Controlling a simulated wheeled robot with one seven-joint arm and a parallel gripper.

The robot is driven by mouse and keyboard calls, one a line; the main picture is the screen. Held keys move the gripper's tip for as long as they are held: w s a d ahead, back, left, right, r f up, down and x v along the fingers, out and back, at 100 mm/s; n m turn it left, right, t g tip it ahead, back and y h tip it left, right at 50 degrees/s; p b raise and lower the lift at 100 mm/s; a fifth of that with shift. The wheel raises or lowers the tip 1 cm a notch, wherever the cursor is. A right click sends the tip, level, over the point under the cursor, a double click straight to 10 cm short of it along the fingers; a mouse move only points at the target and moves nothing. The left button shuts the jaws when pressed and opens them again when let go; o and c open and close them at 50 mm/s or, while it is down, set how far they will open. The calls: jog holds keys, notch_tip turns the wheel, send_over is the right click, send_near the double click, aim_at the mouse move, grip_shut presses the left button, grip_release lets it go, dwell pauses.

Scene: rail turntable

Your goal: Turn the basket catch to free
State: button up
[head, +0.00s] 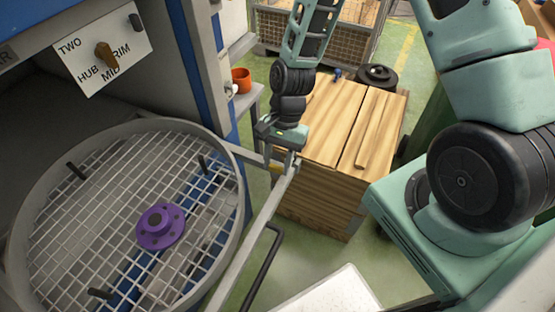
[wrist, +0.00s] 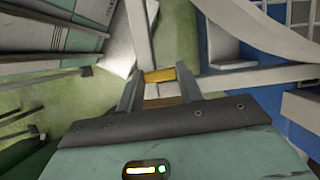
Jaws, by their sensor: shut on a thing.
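The basket (head: 232,165) is a round grey wire-mesh tray in the left of the head view, with a grey rail frame (head: 243,255) along its right side. The basket catch is a small yellow piece on that frame and shows in the wrist view (wrist: 160,75). My gripper (head: 282,166) reaches down to the frame, just right of the basket rim. In the wrist view my gripper (wrist: 159,82) has its two fingers on either side of the yellow catch, shut on it. In the head view my fingers and hand mostly hide the catch.
A purple flanged hub (head: 160,226) lies on the mesh, among several dark pegs. A sign with a brass knob (head: 106,55) reads TWO, HUB, RIM, MID. A black bent handle (head: 262,265) is beside the frame. A wooden crate (head: 325,190) stands behind my gripper. An orange cup (head: 241,80) is on a side shelf.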

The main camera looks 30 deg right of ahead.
jog(key=n, duration=0.2)
jog(key=n+g+h, duration=0.1)
jog(key=shift+w+a+r+n+p, duration=0.1)
jog(key=shift+w+n+p, duration=0.05)
jog(key=shift+n+p, duration=0.25)
jog(key=n+h, duration=0.1)
jog(key=n, duration=0.3)
jog(key=shift+a+n+g+h, duration=0.1)
jog(key=shift+n+g+h, duration=0.2)
jog(key=shift+h, duration=0.1)
jog(key=n, duration=0.2)
jog(key=n+h, duration=0.1)
jog(key=n, duration=0.1)
jog(key=shift+a+n+h, duration=0.1)
jog(key=shift+n+h, duration=0.2)
jog(key=shift+a+n+t+h, duration=0.15)
jog(key=shift+n+h, duration=0.25)
jog(key=shift+n, duration=0.7)
jog(key=shift+d+n+t+h, duration=0.1)
jog(key=shift+n+t+h, duration=0.25)
jog(key=shift+n, duration=0.75)
jog(key=o, duration=1)
jog(key=b+v, duration=0.2)
jog(key=v, duration=1.5)
jog(key=shift+w+a, duration=0.15)
jog(key=shift+a, duration=0.1)
